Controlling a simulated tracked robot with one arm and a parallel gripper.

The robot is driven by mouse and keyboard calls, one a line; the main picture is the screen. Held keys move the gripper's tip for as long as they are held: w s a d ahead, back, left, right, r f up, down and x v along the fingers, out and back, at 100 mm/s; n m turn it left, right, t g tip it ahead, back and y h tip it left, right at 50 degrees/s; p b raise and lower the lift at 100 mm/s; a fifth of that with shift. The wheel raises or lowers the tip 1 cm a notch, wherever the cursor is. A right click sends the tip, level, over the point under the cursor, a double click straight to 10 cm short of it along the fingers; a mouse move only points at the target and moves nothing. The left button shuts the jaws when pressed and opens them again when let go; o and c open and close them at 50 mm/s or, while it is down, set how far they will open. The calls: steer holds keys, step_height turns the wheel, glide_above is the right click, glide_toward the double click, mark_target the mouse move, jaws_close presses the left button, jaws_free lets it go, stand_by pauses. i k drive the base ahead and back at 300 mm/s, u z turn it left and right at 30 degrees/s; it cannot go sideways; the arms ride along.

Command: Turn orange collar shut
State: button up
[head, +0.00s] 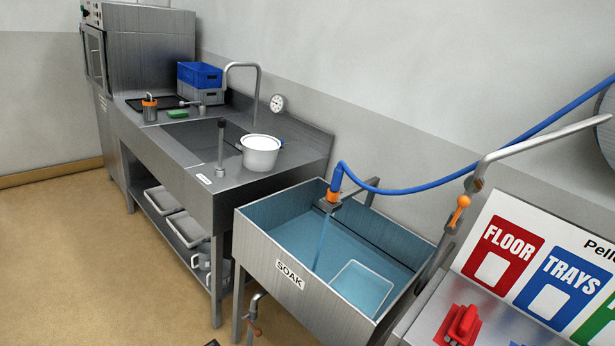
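An orange collar (335,184) sits at the end of a blue hose (410,172), above the back of the soak sink (262,258). A thin stream of water (321,243) falls from there into the blue water in the sink, so the flow is running. The collar is small in the picture and its exact turn cannot be read. My gripper is not clearly in view; nothing touches the collar.
A steel counter (285,179) with a white pot (261,152) and a tall tap stands left of the sink. A steel post with an orange lever (459,210) rises at right, beside a panel of coloured labels (503,248). Floor is open at left.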

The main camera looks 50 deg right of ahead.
mark_target(332, 197)
steer(key=z, duration=0.4)
steer(key=i, duration=1.1)
steer(key=z, duration=1.1)
steer(key=i, duration=0.55)
steer(key=z, duration=0.25)
steer(key=k, duration=0.9)
steer(key=z, duration=0.15)
steer(key=i, duration=0.9)
steer(key=u, duration=0.05)
